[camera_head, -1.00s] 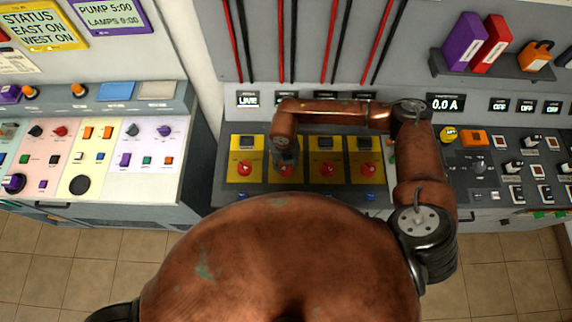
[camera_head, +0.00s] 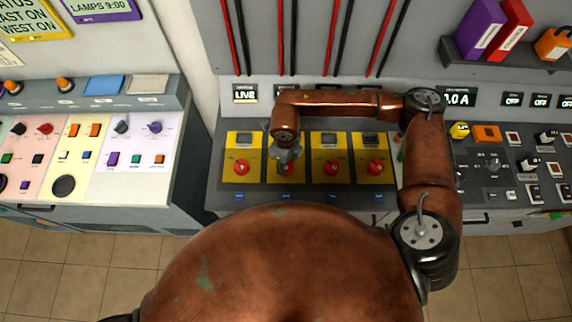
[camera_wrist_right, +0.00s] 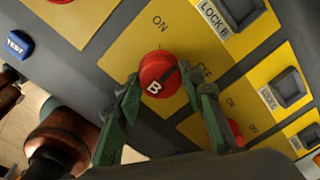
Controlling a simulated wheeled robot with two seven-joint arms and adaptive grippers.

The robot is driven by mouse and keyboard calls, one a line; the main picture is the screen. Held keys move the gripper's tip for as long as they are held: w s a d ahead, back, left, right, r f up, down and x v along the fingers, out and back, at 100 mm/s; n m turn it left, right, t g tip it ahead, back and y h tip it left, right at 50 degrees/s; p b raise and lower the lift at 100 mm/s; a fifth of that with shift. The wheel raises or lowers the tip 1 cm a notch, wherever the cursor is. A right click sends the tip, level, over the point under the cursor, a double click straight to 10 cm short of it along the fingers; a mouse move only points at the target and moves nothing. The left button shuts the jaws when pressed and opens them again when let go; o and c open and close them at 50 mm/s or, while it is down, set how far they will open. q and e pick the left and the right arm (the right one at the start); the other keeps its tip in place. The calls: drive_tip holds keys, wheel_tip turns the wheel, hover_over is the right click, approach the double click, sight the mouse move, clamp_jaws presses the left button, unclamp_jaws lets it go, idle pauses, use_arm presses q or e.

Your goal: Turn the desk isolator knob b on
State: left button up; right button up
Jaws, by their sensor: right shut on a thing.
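Knob b is a red round knob with a white B (camera_wrist_right: 155,86) on a yellow plate marked ON and OFF, in the right wrist view. A dark line on its face appears to point toward the OFF side. My right gripper (camera_wrist_right: 160,78) has its green fingers on either side of the knob and is shut on it. In the head view my right gripper (camera_head: 287,158) reaches down over the second yellow plate from the left (camera_head: 272,177) and mostly hides knob b. My left gripper is out of view.
Similar red knobs stand beside it: one to the left (camera_head: 241,168) and two to the right (camera_head: 332,169), (camera_head: 375,168). A LOCK B block (camera_wrist_right: 240,12) sits above knob b. A blue TEST button (camera_wrist_right: 19,46) lies below the plates. A separate console (camera_head: 100,150) stands at left.

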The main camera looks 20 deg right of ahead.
drive_tip(key=n+b, duration=0.4)
drive_tip(key=n, duration=0.1)
drive_tip(key=shift+f, duration=0.25)
use_arm(q)
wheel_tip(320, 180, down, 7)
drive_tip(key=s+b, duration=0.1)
drive_tip(key=b, duration=0.1)
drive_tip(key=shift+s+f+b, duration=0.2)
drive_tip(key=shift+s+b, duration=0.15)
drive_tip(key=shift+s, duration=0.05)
use_arm(e)
drive_tip(key=shift+r+n, duration=0.15)
drive_tip(key=shift+n, duration=1.35)
drive_tip(key=o, duration=1.2)
drive_tip(key=shift+c, duration=0.2)
drive_tip(key=shift+r, duration=0.1)
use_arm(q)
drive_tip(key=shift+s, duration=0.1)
use_arm(e)
drive_tip(key=shift+r, duration=0.3)
wheel_tip(320, 180, up, 11)
drive_tip(key=shift+s+r, duration=0.2)
